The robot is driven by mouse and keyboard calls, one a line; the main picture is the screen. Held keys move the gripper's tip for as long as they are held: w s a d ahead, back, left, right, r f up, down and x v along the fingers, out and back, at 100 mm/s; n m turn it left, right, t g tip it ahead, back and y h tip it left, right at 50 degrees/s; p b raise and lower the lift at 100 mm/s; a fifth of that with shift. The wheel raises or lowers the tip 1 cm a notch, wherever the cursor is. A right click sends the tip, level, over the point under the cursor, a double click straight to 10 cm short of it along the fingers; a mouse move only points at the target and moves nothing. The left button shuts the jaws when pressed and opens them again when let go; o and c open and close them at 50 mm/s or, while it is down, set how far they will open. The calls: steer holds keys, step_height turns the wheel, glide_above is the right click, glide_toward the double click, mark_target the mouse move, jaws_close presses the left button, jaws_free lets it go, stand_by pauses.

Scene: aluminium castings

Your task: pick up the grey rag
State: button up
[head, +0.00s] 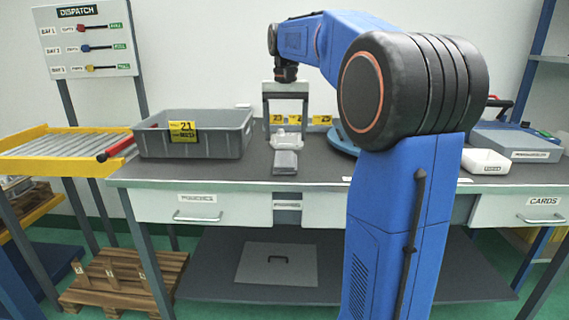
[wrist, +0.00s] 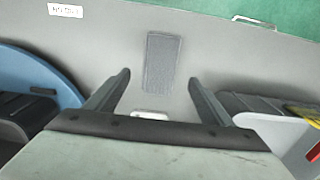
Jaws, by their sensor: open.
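The grey rag (head: 285,163) looks like a flat, folded, dark grey rectangle on the workbench, near the front edge. In the wrist view the rag (wrist: 163,62) lies flat, beyond and roughly between the fingertips, with bare bench around it. My gripper (head: 286,128) hangs above the bench behind the rag in the head view, pointing down. In the wrist view my gripper (wrist: 159,78) has its two dark fingers wide apart, with nothing between them touching either one.
A small whitish object (head: 288,138) stands behind the rag, below my gripper. A grey bin (head: 192,147) labelled 21 is to the left. A blue round base (head: 345,143) is close on the right. A white tray (head: 486,161) is farther right.

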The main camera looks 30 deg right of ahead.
mark_target(285, 159)
steer(key=shift+w+f, duration=0.1)
steer(key=shift+f, duration=3.8)
steer(key=c, duration=1.1)
